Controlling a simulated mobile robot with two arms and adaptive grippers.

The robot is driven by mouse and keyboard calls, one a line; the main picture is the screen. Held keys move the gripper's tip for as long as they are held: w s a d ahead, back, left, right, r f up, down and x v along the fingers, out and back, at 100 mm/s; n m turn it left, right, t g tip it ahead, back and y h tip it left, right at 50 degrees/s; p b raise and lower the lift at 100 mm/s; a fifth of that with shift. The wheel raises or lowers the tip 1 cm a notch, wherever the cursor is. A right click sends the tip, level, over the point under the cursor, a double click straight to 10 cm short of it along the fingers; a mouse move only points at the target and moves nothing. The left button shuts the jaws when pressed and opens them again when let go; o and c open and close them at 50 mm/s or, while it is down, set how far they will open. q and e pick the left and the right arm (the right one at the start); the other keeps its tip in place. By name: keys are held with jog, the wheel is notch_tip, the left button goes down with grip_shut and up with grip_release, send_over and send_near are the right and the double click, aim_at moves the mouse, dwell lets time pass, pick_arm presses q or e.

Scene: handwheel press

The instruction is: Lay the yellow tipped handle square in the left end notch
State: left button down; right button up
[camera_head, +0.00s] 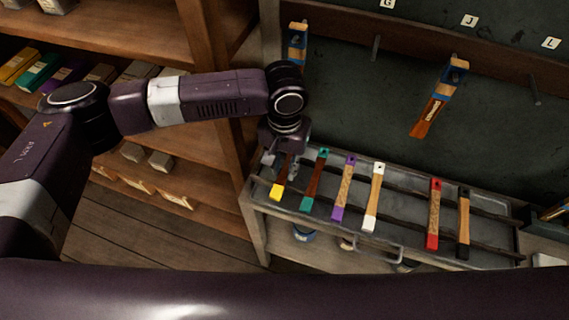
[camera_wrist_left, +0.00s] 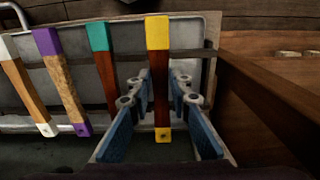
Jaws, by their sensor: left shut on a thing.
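The yellow tipped handle (camera_head: 276,191) is at the left end of the grey rack tray (camera_head: 404,215) in the head view. It is dark reddish brown, with yellow at both ends. In the left wrist view the handle (camera_wrist_left: 158,34) runs lengthwise between the fingers of my left gripper (camera_wrist_left: 161,82), which is shut on it. In the head view my left gripper (camera_head: 287,152) covers the handle's far end. The handle lies nearly parallel to the teal tipped handle (camera_head: 315,180). The left end notch under it is hidden, so I cannot tell whether it is seated. My right gripper is out of view.
Purple (camera_head: 344,187), white (camera_head: 373,197), red (camera_head: 434,213) and black tipped handles (camera_head: 463,223) lie across the tray's dark rails, with a gap between white and red. A wooden shelf (camera_head: 219,120) stands close on the left. Brushes hang from the pegboard behind.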

pick_arm(q)
jog(key=shift+f, duration=0.1)
dwell(0.3)
jog(key=shift+f, duration=0.2)
jog(key=shift+f, duration=0.4)
jog(key=c, duration=1.7)
grip_release()
jog(key=shift+o, duration=0.2)
jog(key=o, duration=0.4)
jog(key=shift+c, duration=0.2)
